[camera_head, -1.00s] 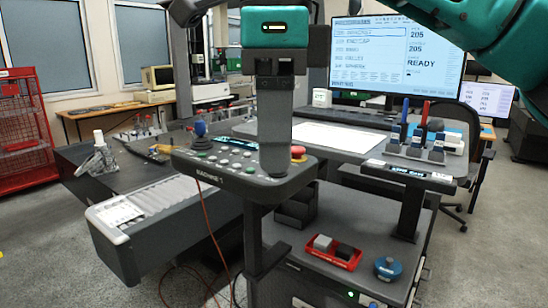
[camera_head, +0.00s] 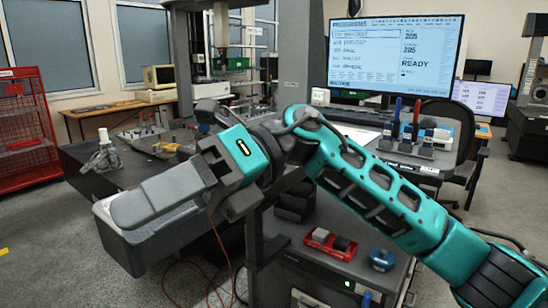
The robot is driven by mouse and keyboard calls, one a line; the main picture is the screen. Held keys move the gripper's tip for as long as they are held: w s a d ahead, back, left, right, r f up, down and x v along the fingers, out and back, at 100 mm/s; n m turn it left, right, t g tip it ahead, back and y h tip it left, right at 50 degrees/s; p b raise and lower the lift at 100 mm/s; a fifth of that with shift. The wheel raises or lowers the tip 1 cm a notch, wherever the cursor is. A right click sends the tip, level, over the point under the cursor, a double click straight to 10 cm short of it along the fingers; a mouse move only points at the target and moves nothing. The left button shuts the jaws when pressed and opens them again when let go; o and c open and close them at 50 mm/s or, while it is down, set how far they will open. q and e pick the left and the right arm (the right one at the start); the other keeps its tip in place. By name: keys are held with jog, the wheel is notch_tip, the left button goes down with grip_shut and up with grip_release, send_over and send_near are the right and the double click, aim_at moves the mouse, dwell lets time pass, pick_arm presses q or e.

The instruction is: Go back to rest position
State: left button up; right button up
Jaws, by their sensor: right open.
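My right gripper (camera_head: 150,208), dark grey behind a teal wrist band, points to the lower left in the head view. It is open, with no object visible in it. It is in front of the control console and hides most of that panel and its buttons. My right arm comes in from the lower right and bends at the upper middle. My left gripper is not in view.
A grey cabinet (camera_head: 330,275) carries a red tray (camera_head: 331,243) with small blocks and a blue round part (camera_head: 382,259), close below my arm. A probe rack (camera_head: 407,145) and a monitor (camera_head: 395,55) stand behind it.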

jog(key=w+d+f+m+t+y, duration=0.2)
jog(key=w+d+m+t+y, duration=0.2)
jog(key=w+m+t+y, duration=0.75)
jog(key=w+d+f+m+t+h, duration=0.1)
jog(key=d+f+m+t+h, duration=0.2)
jog(key=f+m+t, duration=0.45)
jog(key=w+d+f+m+t+h+p, duration=0.1)
jog(key=d+f+m+t+h, duration=0.2)
jog(key=m, duration=0.7)
jog(key=w+d+f+m+t+h, duration=0.1)
jog(key=d+f+m+t+h, duration=0.25)
jog(key=m+t, duration=0.45)
jog(key=s+d+f+m+g+h, duration=0.1)
jog(key=s+d+f+m+h, duration=0.1)
jog(key=d+f+m+h, duration=0.45)
jog(key=s+d+f+m+g+h, duration=0.1)
jog(key=s+f+m+g+h, duration=0.15)
jog(key=f, duration=0.75)
jog(key=s+d+f+m+g+h, duration=0.1)
jog(key=s+d+f+m+g, duration=0.1)
jog(key=s+d+f, duration=0.2)
jog(key=s+d+f+m+g+h, duration=0.2)
jog(key=s+d+f+g, duration=0.1)
jog(key=s+f, duration=0.5)
jog(key=shift+s+d+f+p, duration=0.15)
jog(key=shift+d+f+p, duration=0.25)
jog(key=shift+f, duration=0.4)
